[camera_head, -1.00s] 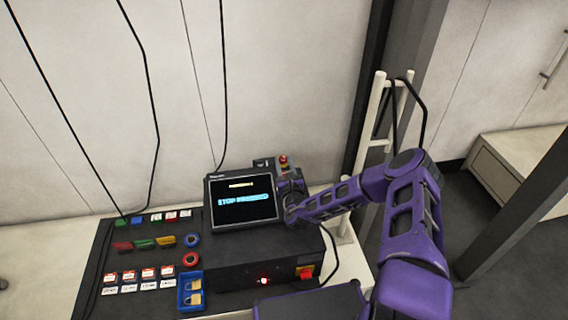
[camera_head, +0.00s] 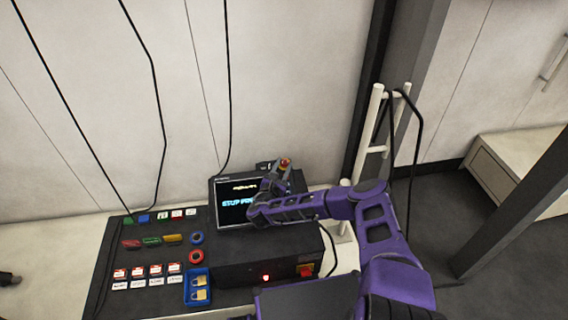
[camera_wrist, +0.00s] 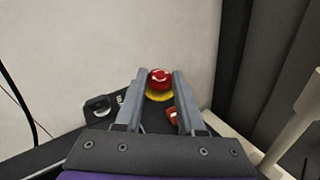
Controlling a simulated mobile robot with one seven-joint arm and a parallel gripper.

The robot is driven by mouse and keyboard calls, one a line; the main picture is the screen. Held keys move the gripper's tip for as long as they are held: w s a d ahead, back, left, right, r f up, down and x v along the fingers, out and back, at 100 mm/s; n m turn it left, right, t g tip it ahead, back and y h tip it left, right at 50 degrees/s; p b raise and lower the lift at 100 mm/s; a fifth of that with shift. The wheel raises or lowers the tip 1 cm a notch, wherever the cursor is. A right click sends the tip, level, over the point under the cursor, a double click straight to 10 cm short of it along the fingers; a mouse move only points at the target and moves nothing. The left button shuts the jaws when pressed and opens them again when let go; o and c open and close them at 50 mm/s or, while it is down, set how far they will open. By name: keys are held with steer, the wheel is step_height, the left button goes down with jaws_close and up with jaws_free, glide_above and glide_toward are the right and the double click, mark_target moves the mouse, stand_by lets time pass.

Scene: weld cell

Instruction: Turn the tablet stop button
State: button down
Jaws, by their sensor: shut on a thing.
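The tablet (camera_head: 229,190) stands tilted on the black console, its dark screen showing cyan text that begins "STOP PRE"; my arm hides its right part. The red stop button (camera_head: 286,162) is at the tablet's upper right. In the wrist view the red button (camera_wrist: 159,79), with white marks on its top and a yellow ring below, sits between my two grey fingers. My gripper (camera_wrist: 159,73) is shut on the button from both sides. In the head view my gripper (camera_head: 279,174) reaches up to the button from below.
The black console (camera_head: 235,262) carries red and white tags, a blue tray (camera_head: 197,288) with padlocks, and a red switch (camera_head: 305,270). A white post with a hanging cable (camera_head: 416,135) stands at the right. The wall is close behind the tablet.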

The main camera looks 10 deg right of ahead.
steer(key=shift+m+g+h, duration=0.6)
steer(key=c, duration=0.5)
jaws_free()
steer(key=p+v, duration=0.1)
steer(key=v, duration=1.1)
steer(key=shift+f, duration=0.1)
